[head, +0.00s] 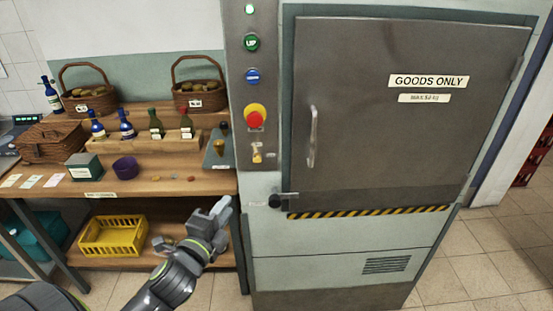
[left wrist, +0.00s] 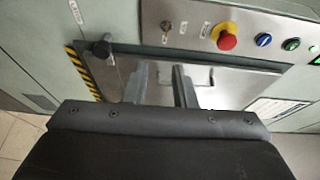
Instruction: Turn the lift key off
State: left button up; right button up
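The lift key (head: 257,154) is a small brass key in a switch low on the lift's grey control column, below the red stop button. It also shows in the left wrist view (left wrist: 166,27), near the top edge. Its exact turn is too small to tell. My left gripper (head: 221,209) is in front of the shelves, below and left of the key, and apart from it. In the left wrist view, its two fingers (left wrist: 161,84) stand apart with nothing between them. My right gripper is not in view.
The red stop button (head: 255,118), blue button (head: 252,77) and green UP button (head: 251,42) sit above the key. A black knob (head: 275,201) sticks out below it. The lift door (head: 380,110) is shut. A wooden bench (head: 150,184) with bottles and baskets stands left.

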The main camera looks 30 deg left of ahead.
aim_at(257, 160)
pick_arm(q)
jog(key=shift+w+a+r+p, duration=0.15)
jog(key=shift+w+a+p, duration=0.4)
jog(key=shift+w, duration=2.25)
jog(key=shift+w+a+r+p, duration=0.3)
jog(key=shift+w+p, duration=0.5)
jog(key=shift+w, duration=2.05)
jog(key=shift+w+a+r+p, duration=0.1)
jog(key=shift+w+a+p, duration=0.5)
jog(key=shift+w, duration=2.2)
jog(key=shift+d, duration=0.1)
grip_shut()
jog(key=shift+f, duration=0.1)
